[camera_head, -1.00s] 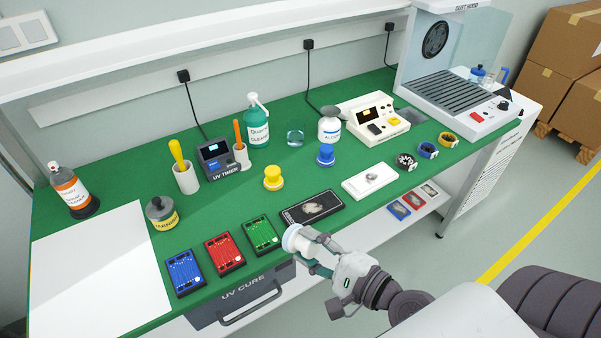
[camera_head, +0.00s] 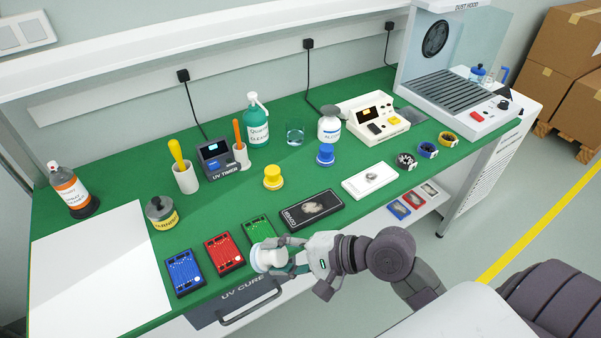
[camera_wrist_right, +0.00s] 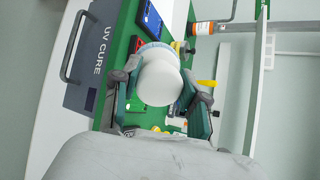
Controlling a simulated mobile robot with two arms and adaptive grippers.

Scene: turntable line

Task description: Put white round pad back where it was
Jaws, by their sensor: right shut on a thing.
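The white round pad (camera_head: 266,259) is in my right gripper (camera_head: 275,256), over the front edge of the green bench top, just in front of the green board (camera_head: 259,231). In the right wrist view the pad (camera_wrist_right: 159,78) shows as a white rounded body between the two fingers of the right gripper (camera_wrist_right: 160,95), which are shut on it. A yellow round pad (camera_head: 273,178) and a blue round pad (camera_head: 325,155) stand upright on the bench farther back. My left gripper is not in view.
A blue board (camera_head: 185,273) and a red board (camera_head: 224,252) lie left of the pad. A black plate (camera_head: 312,210) and a white plate (camera_head: 370,181) lie to the right. The UV cure drawer (camera_head: 240,300) is below the edge. Bare green surface lies around the yellow pad.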

